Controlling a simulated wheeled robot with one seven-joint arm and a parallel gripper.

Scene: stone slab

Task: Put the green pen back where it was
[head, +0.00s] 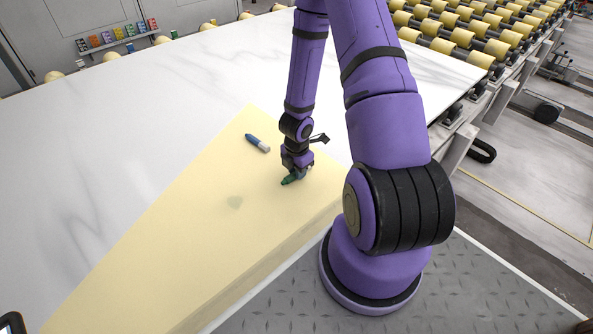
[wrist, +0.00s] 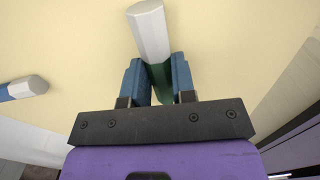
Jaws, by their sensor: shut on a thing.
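My gripper (head: 297,172) points down over the pale yellow area of the slab in the head view. It is shut on the green pen (head: 290,181), whose green end sticks out to the left of the jaws. In the wrist view the pen (wrist: 148,32) shows its pale grey-white part beyond the blue fingers (wrist: 157,75), with the green part between them. Whether the pen touches the surface or hangs just above it I cannot tell.
A blue-and-white pen (head: 257,143) lies on the yellow area, up and left of my gripper. White slab (head: 130,120) lies beyond. Coloured items stand on a back shelf (head: 118,42). Rollers (head: 455,45) line the right.

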